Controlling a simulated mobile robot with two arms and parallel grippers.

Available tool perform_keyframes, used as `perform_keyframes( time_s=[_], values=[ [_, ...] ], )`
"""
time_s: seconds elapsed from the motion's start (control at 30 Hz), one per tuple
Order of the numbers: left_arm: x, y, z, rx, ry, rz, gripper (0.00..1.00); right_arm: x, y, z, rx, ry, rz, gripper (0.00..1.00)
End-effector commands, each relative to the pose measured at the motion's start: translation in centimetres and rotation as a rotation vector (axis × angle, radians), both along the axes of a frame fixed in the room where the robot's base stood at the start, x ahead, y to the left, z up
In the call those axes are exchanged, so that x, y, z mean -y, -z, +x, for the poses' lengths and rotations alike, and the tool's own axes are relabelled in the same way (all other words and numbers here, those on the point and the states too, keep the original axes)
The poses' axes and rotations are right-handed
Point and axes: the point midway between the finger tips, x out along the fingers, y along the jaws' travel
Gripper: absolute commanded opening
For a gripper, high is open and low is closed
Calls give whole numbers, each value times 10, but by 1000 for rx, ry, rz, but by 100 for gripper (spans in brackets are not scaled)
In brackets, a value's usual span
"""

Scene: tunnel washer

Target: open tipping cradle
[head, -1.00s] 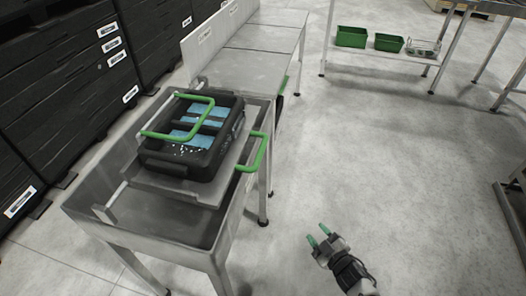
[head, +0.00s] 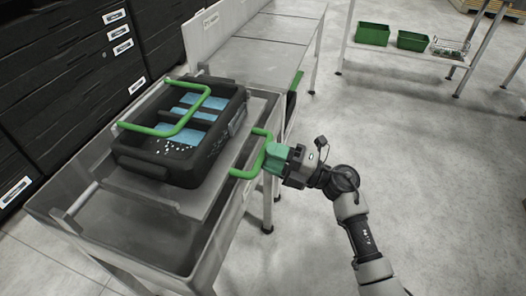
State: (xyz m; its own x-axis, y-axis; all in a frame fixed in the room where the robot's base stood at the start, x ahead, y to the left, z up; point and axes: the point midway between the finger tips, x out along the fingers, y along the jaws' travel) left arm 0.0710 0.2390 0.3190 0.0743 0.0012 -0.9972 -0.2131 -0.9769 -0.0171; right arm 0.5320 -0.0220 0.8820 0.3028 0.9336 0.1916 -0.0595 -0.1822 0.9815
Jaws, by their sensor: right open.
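The tipping cradle (head: 185,203) is a grey plate frame above a grey basin. A black tray (head: 221,138) with blue inserts and small white bits sits in it. A green U-shaped bar (head: 181,127) spans over the tray. A green handle (head: 243,173) sticks out from the cradle's right side. My right gripper (head: 272,158), with green fingertips, is at this handle, its fingers around or right beside the bar. It is open; the exact contact is hidden by the fingers. My left gripper is not in view.
The grey basin (head: 206,263) stands on legs below the cradle. A grey table (head: 262,58) adjoins behind it. Black drawer cabinets (head: 60,75) line the left. A rear shelf holds green bins (head: 372,34) and a wire basket (head: 450,47). The floor at right is clear.

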Motion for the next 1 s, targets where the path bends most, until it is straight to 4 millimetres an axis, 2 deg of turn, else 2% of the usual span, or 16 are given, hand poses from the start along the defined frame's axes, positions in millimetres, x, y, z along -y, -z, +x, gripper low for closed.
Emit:
perform_keyframes(
  time_s=[0.2,0.53,0.8,1.0],
  values=[
    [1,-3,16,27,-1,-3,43,-21,-4,7,-1,0,0,43],
    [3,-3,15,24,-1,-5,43,-24,-4,8,-1,0,-1,43],
    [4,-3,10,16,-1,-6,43,-23,-4,8,-1,1,-1,2],
    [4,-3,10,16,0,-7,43,-23,-4,8,-2,1,0,0]
  ],
)
